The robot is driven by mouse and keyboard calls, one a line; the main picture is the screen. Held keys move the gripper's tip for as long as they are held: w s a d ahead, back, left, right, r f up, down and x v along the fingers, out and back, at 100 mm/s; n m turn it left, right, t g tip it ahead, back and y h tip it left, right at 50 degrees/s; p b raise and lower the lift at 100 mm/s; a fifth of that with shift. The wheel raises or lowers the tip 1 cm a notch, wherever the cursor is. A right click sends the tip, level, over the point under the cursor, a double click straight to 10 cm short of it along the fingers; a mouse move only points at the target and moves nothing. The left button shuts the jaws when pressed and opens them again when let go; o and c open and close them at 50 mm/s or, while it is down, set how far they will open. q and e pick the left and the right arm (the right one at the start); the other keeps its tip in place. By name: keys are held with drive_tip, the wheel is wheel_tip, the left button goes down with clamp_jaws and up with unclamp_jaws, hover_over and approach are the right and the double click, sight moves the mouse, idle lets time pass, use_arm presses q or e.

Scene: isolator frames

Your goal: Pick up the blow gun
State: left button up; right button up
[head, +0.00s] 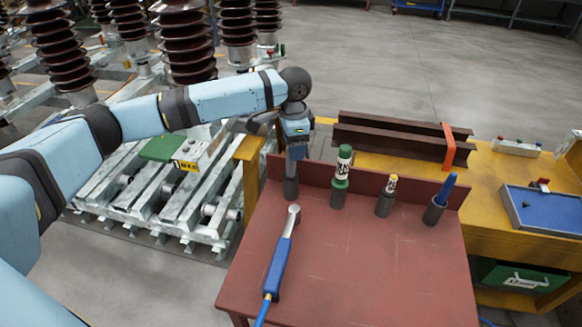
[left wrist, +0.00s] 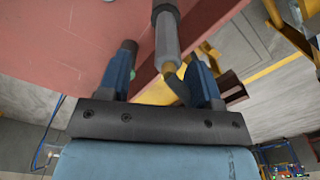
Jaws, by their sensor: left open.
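A blue tool with a silver neck and rounded head (head: 282,258) lies on the red tabletop at the front left, with a blue hose at its lower end; it looks like the blow gun. My left gripper (head: 296,140) is at the table's back left corner, away from that tool. It is open, pointing down over a grey tool (head: 291,166) standing in a dark holder. My right gripper is not in view.
A green-and-white bottle (head: 342,172), a yellow-topped item (head: 390,186) and a blue item (head: 446,188) stand in holders along the red table's (head: 390,270) raised back edge. Brown beams (head: 395,140) lie behind. The table's middle and front right are clear.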

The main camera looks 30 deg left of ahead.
sight(291, 174)
use_arm(q)
drive_tip(key=f, duration=0.3)
drive_tip(key=a+f, duration=0.1)
drive_tip(key=f, duration=0.1)
drive_tip(key=shift+f, duration=0.15)
drive_tip(key=shift+d, duration=0.1)
drive_tip(key=shift+c, duration=0.2)
drive_tip(key=shift+w, duration=0.1)
drive_tip(key=c, duration=1)
